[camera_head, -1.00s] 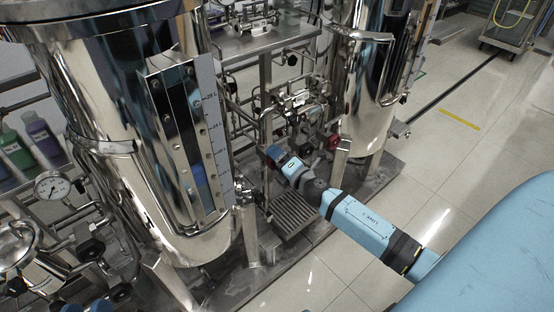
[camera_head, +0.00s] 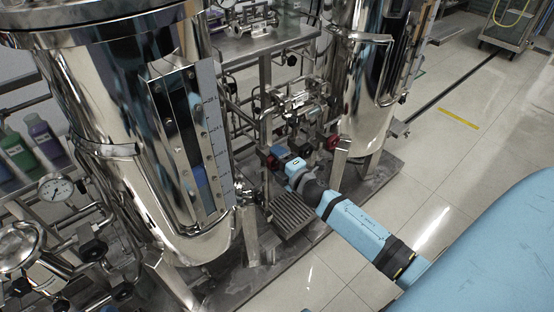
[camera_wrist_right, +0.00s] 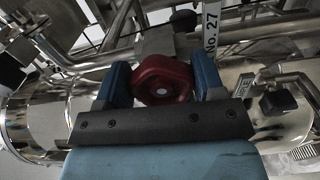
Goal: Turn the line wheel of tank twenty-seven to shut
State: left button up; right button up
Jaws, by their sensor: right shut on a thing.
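The red line wheel (camera_wrist_right: 163,80) shows in the right wrist view between the two blue fingers of my right gripper (camera_wrist_right: 160,84), which is shut on it. A white tag reading "No. 27" (camera_wrist_right: 212,30) hangs just behind and to the right of the wheel. In the head view my right gripper (camera_head: 275,157) reaches into the pipework between the two steel tanks, and a dark red part of the wheel (camera_head: 271,162) shows at its fingers. The gripper hides most of the wheel there. My left gripper is not in view.
A large steel tank with a level gauge (camera_head: 190,140) stands left, another tank (camera_head: 362,90) behind right. A second red wheel (camera_head: 332,142) sits right of my gripper. A pressure gauge (camera_head: 55,187) is far left. The tiled floor (camera_head: 455,165) at right is clear.

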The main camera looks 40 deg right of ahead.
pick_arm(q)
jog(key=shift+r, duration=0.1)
pick_arm(e)
jog(key=o, duration=0.9)
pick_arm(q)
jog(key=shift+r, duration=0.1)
pick_arm(e)
jog(key=shift+s, duration=0.3)
pick_arm(q)
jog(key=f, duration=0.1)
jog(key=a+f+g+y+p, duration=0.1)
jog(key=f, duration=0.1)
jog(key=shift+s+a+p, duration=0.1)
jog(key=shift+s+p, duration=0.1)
jog(key=shift+p, duration=0.1)
pick_arm(e)
jog(key=s, duration=0.8)
jog(key=s+d, duration=0.1)
jog(key=s, duration=0.4)
jog(key=shift+s+d, duration=0.1)
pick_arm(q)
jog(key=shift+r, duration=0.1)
